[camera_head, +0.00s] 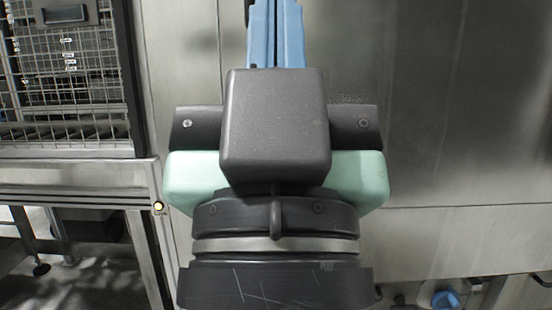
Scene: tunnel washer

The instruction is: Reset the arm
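My gripper (276,36) is seen from behind in the head camera view, pointing toward the top of the picture. Its two blue fingers lie side by side against each other, so it looks shut. Their tips run out of the top edge, so anything at the tips is hidden. The dark grey box and mint-green hand body below the fingers are mine, and the dark wrist fills the bottom middle. The arm covers the middle of the view.
A large grey metal panel (455,110) stands behind the gripper and fills the right side. A wire-mesh guard (65,65) in a metal frame (70,175) is at left. A blue knob (445,299) shows at bottom right.

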